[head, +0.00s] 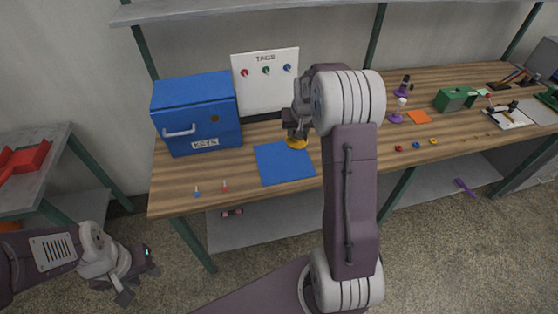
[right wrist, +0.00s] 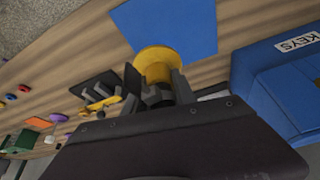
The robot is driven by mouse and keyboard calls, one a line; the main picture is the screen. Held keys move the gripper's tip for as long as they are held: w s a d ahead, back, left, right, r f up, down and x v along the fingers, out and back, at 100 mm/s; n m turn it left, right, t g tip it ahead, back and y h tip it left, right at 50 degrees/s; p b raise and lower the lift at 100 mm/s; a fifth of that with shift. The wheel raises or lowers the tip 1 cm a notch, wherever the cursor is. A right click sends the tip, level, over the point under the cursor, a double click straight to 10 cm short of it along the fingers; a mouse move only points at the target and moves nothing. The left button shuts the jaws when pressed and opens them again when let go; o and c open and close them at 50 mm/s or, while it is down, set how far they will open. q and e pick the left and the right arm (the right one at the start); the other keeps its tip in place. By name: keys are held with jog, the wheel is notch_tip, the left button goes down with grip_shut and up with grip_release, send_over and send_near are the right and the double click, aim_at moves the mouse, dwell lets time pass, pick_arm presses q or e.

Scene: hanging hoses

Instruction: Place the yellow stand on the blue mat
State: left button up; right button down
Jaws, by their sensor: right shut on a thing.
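The yellow stand (head: 297,143) shows as a round yellow base under my right gripper (head: 294,133), at the back right edge of the blue mat (head: 284,164). In the right wrist view the yellow stand (right wrist: 154,62) sits between the fingers of my right gripper (right wrist: 158,88), which is shut on its dark upper part. Its base overlaps the near edge of the blue mat (right wrist: 165,22) in that view; I cannot tell whether it touches. The mat is otherwise bare. My left gripper (head: 140,279) is open and empty, low at the left, away from the bench.
A blue key box (head: 196,115) stands left of the mat, with a white tag board (head: 266,82) behind. Two small pegs (head: 211,188) stand at the front left. Purple stands (head: 396,117), an orange square (head: 418,117) and a green box (head: 456,98) are on the right.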

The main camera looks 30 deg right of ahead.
jog(key=d+m, duration=0.2)
jog(key=d, duration=0.6)
jog(key=shift+h, duration=0.4)
jog(key=w+a+f, duration=0.1)
jog(key=a+f, duration=0.1)
jog(key=a, duration=0.1)
jog(key=w+a+f, duration=0.1)
jog(key=a+f, duration=0.1)
jog(key=a, duration=0.2)
jog(key=w+a+f, duration=0.1)
jog(key=a+f, duration=0.1)
jog(key=a, duration=0.2)
jog(key=shift+w+a+f, duration=0.1)
jog(key=shift+a+f, duration=0.1)
jog(key=shift+f, duration=0.2)
notch_tip(320, 180, down, 4)
jog(key=shift+r, duration=0.1)
jog(key=shift+d, duration=0.1)
jog(key=shift+f, duration=0.3)
jog(key=c, duration=1)
grip_release()
